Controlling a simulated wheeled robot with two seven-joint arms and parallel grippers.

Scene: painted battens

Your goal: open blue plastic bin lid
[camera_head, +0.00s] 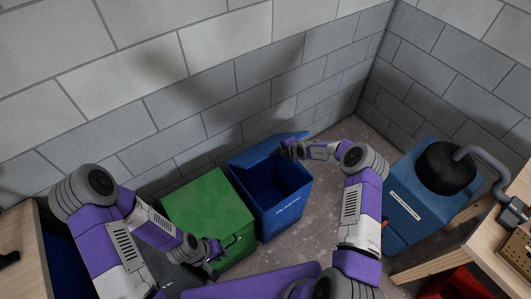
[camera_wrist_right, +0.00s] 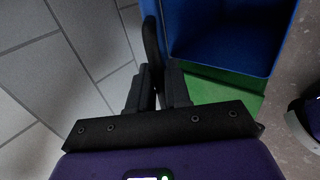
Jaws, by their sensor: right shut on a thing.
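The blue plastic bin (camera_head: 285,207), with white lettering on its front, stands against the block wall. Its lid (camera_head: 262,151) is raised at the back, and the dark inside shows from above. It also shows in the right wrist view (camera_wrist_right: 220,35). My right gripper (camera_head: 287,150) is at the lid's right part.
A green bin (camera_head: 208,207) with a closed lid stands left of the blue bin. A blue machine (camera_head: 415,205) with a black drum and grey hose stands at the right. A wooden bench (camera_head: 480,235) is at the far right. Bare floor (camera_head: 325,210) lies between bin and machine.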

